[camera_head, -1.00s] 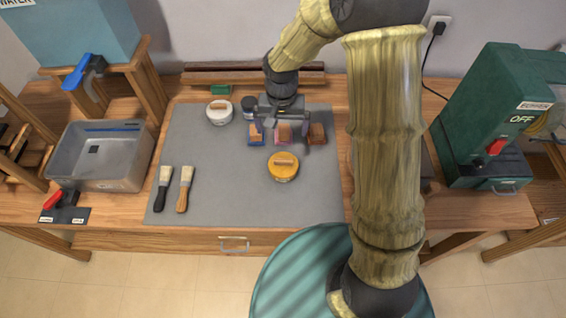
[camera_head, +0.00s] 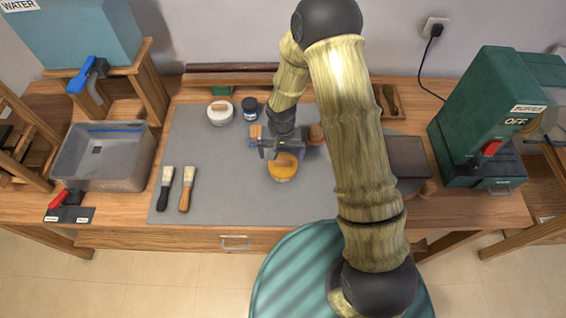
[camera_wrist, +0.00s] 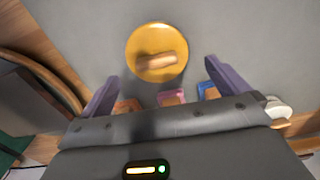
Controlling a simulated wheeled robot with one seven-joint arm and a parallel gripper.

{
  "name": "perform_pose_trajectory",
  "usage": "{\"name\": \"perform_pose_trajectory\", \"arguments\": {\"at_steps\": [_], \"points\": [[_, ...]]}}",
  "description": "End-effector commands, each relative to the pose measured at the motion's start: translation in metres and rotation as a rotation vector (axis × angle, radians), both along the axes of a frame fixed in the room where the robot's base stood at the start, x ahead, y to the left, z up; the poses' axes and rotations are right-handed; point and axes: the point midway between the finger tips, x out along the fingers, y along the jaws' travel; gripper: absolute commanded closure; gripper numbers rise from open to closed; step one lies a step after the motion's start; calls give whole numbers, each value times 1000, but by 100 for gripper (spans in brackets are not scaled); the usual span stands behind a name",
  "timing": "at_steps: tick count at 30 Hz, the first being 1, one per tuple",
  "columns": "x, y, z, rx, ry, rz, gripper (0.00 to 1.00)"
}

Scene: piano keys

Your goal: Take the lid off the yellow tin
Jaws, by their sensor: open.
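The yellow tin (camera_head: 283,171) stands on the grey mat, with its yellow lid (camera_wrist: 145,42) on top. The lid carries a wooden bar handle (camera_wrist: 156,61), seen from above in the wrist view. My gripper (camera_head: 281,152) is at the far side of the tin in the head view and covers part of it. In the wrist view, my gripper (camera_wrist: 160,82) has its two purple fingers wide apart, with nothing between them. The lid lies ahead of the fingertips, roughly centred between them. The exact height gap cannot be told.
A white tin (camera_head: 220,118) and a dark jar (camera_head: 250,109) stand at the back left of the mat (camera_head: 225,195). Small coloured blocks, including a pink one (camera_wrist: 172,98), sit behind my gripper. Two brushes (camera_head: 187,187) lie left. A grey basin (camera_head: 103,178) stands further left.

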Motion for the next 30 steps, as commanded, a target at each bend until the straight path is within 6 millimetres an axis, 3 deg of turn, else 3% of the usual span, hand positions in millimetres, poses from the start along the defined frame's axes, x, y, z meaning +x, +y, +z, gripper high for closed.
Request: {"name": "perform_pose_trajectory", "arguments": {"at_steps": [8,21,30], "points": [[0,-2,-3,-1,2,-4,0],[-2,-4,-47,-1,3,-3,0],[-1,-4,-52,0,1,-4,0]]}}
